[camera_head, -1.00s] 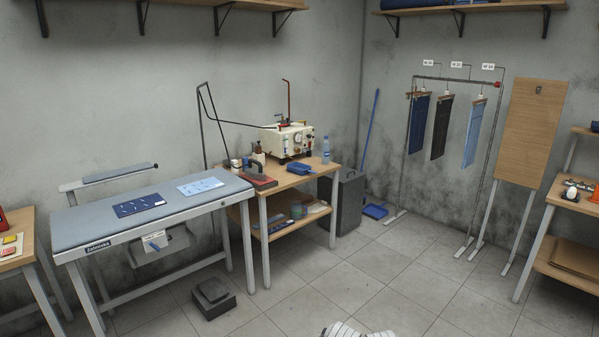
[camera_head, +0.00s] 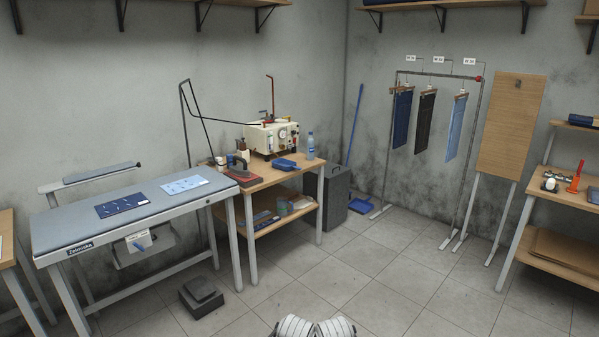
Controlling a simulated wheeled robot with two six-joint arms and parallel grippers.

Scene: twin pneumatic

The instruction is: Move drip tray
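A small blue tray (camera_head: 286,164) with a handle-like end lies on the wooden top of the small table (camera_head: 262,181), at the table's right part. It may be the drip tray; it is too small to be sure. It sits in front of the white boiler unit (camera_head: 270,138), and a water bottle (camera_head: 310,145) stands to its right. Neither of my grippers shows. Only white ribbed parts of my own body show at the bottom edge, well away from the table.
A grey pressing board (camera_head: 130,215) with two cloth pieces stands at left. A foot pedal (camera_head: 201,297) lies on the floor before it. A dark bin (camera_head: 336,197) and blue dustpan (camera_head: 359,205) are right of the small table. A garment rack (camera_head: 385,165) stands beyond. The middle floor is open.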

